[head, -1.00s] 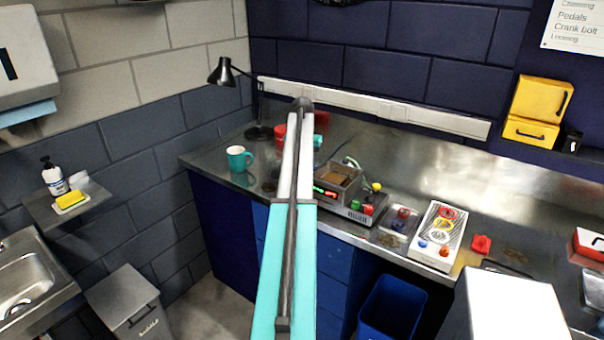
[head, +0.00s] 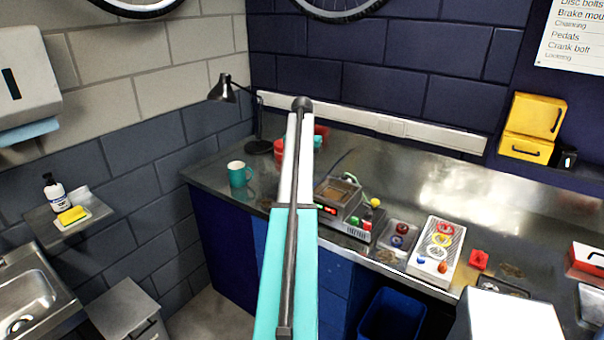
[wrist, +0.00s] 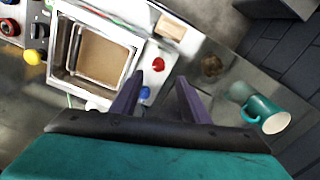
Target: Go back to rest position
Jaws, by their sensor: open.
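My gripper (wrist: 160,95) shows in the wrist view with its two dark fingers apart and nothing between them. It is held above the steel bench (head: 440,190), near the grey machine with a square brown-floored basin (wrist: 103,55). In the head view my teal and white arm reaches forward over the bench and hides the gripper. The machine (head: 338,193) stands just right of the arm there.
A teal mug (head: 238,174) stands left of the arm, with a black lamp (head: 258,130) behind it. Red containers are partly hidden by the arm. A small tray (head: 398,236) and a white board with coloured rings (head: 437,248) lie to the right. A blue bin (head: 392,316) stands below.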

